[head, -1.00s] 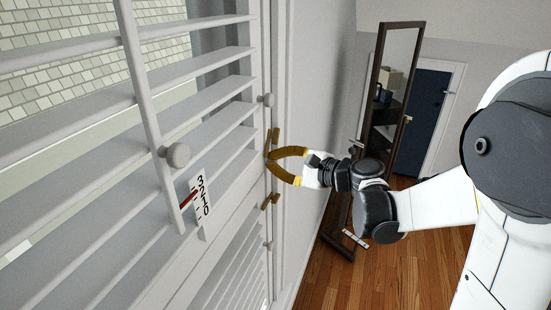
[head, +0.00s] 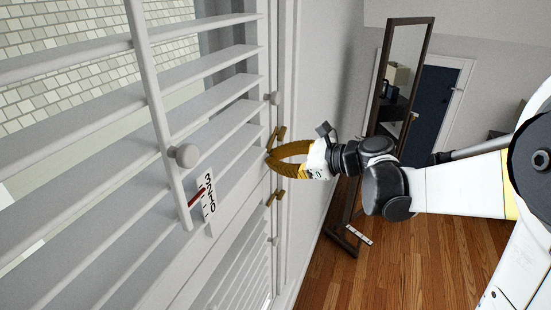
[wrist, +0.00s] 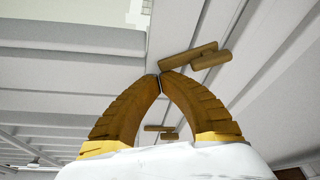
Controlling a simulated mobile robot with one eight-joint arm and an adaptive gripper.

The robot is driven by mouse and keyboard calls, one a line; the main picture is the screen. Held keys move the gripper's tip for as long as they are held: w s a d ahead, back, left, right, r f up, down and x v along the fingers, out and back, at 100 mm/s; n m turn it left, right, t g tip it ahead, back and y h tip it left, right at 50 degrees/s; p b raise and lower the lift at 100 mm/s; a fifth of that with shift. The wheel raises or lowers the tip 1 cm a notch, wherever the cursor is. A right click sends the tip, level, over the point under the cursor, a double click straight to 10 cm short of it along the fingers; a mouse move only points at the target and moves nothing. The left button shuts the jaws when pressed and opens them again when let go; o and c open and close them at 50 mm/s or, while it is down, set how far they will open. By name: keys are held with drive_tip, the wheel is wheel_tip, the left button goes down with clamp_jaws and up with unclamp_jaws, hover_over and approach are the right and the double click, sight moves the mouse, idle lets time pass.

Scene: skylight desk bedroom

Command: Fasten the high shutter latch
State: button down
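The high shutter latch (head: 275,138) is two small brass bars at the shutter's edge. In the wrist view the high latch (wrist: 190,56) shows as two bars side by side, partly overlapping; I cannot tell whether they are engaged. A lower, similar brass latch (head: 272,198) also appears between the fingers in the wrist view (wrist: 160,130). My gripper (head: 268,160) has brown-yellow fingers bowed together with tips meeting, nothing visible held. The tips lie just below the high latch, close to the shutter face; in the wrist view (wrist: 160,80) they appear just short of its bars. Contact is unclear.
The white louvred shutter (head: 215,130) fills the left, with a round knob (head: 184,155) and a numbered scale with a red pointer (head: 205,197). A tall mirror (head: 402,75) stands behind my arm. The wooden floor (head: 400,265) at right looks open.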

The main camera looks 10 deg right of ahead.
drive_tip(key=shift+s+a+r+m+g+y, duration=0.15)
drive_tip(key=shift+s+r+m+g, duration=0.15)
drive_tip(key=shift+m, duration=0.2)
drive_tip(key=shift+s+a+r+m+g+y, duration=0.1)
drive_tip(key=shift+a+r+m+g+y, duration=0.1)
drive_tip(key=shift+r+m, duration=0.25)
drive_tip(key=shift+f, duration=0.1)
drive_tip(key=shift+w+d, duration=0.1)
drive_tip(key=shift+w+d+r, duration=0.35)
drive_tip(key=shift+w+r, duration=0.05)
drive_tip(key=shift+w, duration=0.05)
drive_tip(key=shift+f, duration=0.15)
drive_tip(key=f+b, duration=0.1)
drive_tip(key=f, duration=0.1)
drive_tip(key=d+f+b, duration=0.1)
drive_tip(key=f+b, duration=0.1)
drive_tip(key=shift+w+f, duration=0.1)
drive_tip(key=v, duration=0.9)
drive_tip(key=shift+s+r, duration=0.25)
drive_tip(key=shift+r, duration=0.25)
drive_tip(key=shift+a+f, duration=0.1)
drive_tip(key=shift+f, duration=0.05)
